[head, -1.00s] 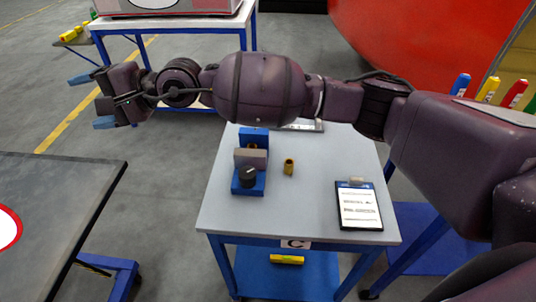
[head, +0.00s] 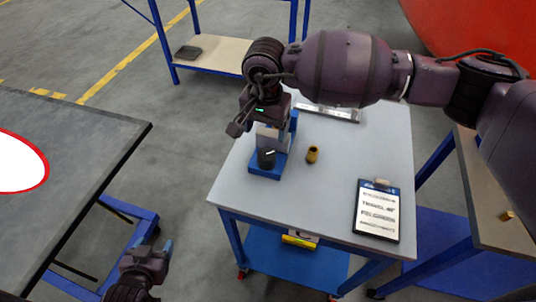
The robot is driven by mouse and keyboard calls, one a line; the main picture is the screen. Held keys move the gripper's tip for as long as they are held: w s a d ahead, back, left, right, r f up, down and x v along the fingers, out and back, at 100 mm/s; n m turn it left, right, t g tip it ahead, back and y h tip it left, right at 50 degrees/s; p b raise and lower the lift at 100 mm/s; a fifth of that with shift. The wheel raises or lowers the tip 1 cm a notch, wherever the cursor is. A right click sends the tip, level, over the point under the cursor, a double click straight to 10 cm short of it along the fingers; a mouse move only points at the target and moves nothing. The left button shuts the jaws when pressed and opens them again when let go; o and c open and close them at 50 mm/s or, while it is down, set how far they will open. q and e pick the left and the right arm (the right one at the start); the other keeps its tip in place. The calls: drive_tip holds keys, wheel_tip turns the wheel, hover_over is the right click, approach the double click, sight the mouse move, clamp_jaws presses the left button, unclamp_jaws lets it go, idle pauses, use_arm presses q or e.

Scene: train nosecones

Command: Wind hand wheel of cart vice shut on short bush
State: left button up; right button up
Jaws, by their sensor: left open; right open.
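The cart vice (head: 272,168) stands on the grey cart top, with a blue base, a grey sliding jaw (head: 271,138) and a black hand wheel (head: 266,158) at its near end. My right gripper (head: 258,120) is open, pointing down over the vice, and hides the gap between its jaws. I cannot tell whether it touches the vice. A brass bush (head: 313,154) stands upright on the cart, right of the vice and apart from it. My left gripper (head: 154,248) is open and empty at the bottom left, well away from the vice.
A clipboard (head: 377,210) lies at the cart top's (head: 290,210) front right. A dark table (head: 90,150) stands at the left. Another workbench (head: 490,200) is at the right. The cart's near left corner is clear.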

sight(266, 154)
wheel_tip(266, 154, down, 11)
drive_tip(key=shift+r+p, duration=0.1)
drive_tip(key=shift+p, duration=0.25)
idle(0.3)
drive_tip(key=c, duration=0.9)
